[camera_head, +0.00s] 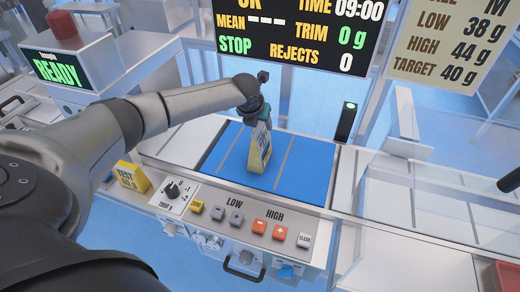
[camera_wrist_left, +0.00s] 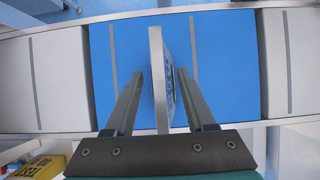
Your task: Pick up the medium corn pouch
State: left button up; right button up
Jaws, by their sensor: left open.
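The corn pouch (camera_head: 259,152) is pale with a yellow edge and blue print. It looks upright on the blue weighing belt (camera_head: 312,160). My left gripper (camera_head: 260,118) is over the top of the pouch in the head view. In the left wrist view the pouch (camera_wrist_left: 158,62) shows edge-on between the two open fingers of the left gripper (camera_wrist_left: 160,78). A gap shows on the left side; contact on the right side is hard to tell.
A control panel (camera_head: 228,211) with buttons and a dial runs along the front of the belt. A yellow test weight (camera_head: 132,177) stands at its left end. A display screen (camera_head: 290,30) hangs behind. A thin dark post (camera_head: 344,122) stands at the belt's right rear.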

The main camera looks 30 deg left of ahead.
pick_arm(q)
grip_shut()
dwell(0.3)
dwell(1.1)
